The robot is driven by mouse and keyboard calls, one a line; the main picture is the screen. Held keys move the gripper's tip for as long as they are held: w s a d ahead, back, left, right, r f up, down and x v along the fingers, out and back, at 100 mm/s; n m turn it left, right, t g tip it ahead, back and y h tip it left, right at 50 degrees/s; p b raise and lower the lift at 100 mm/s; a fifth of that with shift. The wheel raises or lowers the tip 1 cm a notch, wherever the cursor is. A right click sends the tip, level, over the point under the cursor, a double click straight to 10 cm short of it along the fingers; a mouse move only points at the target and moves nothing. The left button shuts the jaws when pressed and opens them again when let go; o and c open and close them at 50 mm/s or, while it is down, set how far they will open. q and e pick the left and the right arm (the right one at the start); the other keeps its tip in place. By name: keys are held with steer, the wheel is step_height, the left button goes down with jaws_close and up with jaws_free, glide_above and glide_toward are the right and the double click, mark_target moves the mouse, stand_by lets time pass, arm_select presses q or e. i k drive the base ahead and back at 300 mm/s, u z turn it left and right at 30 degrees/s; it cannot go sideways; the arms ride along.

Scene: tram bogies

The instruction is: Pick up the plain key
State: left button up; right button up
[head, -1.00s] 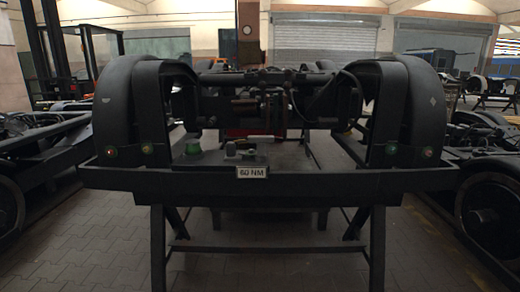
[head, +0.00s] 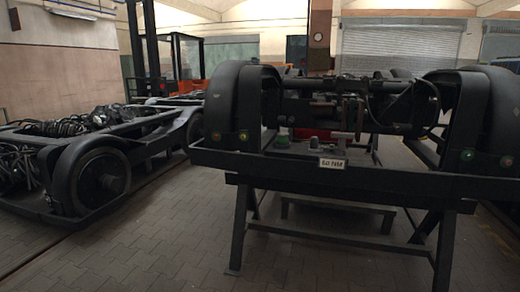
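I cannot make out a plain key; the small items on the bogie's front ledge (head: 400,180) are too small and dark to tell apart. Neither of my grippers is in view.
The dark bogie (head: 235,100) rests on a trestle stand (head: 240,225) with splayed legs. Another bogie with a large wheel (head: 101,181) stands at the left. Paved floor (head: 150,240) between them is clear. An orange-and-black forklift (head: 185,65) is behind.

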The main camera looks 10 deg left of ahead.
mark_target(340, 151)
steer(key=u, duration=0.35)
steer(key=k, duration=0.5)
steer(key=u, duration=0.45)
steer(key=i, duration=1.8)
steer(key=z, duration=1.1)
steer(key=i, duration=1.1)
steer(key=z, duration=1.2)
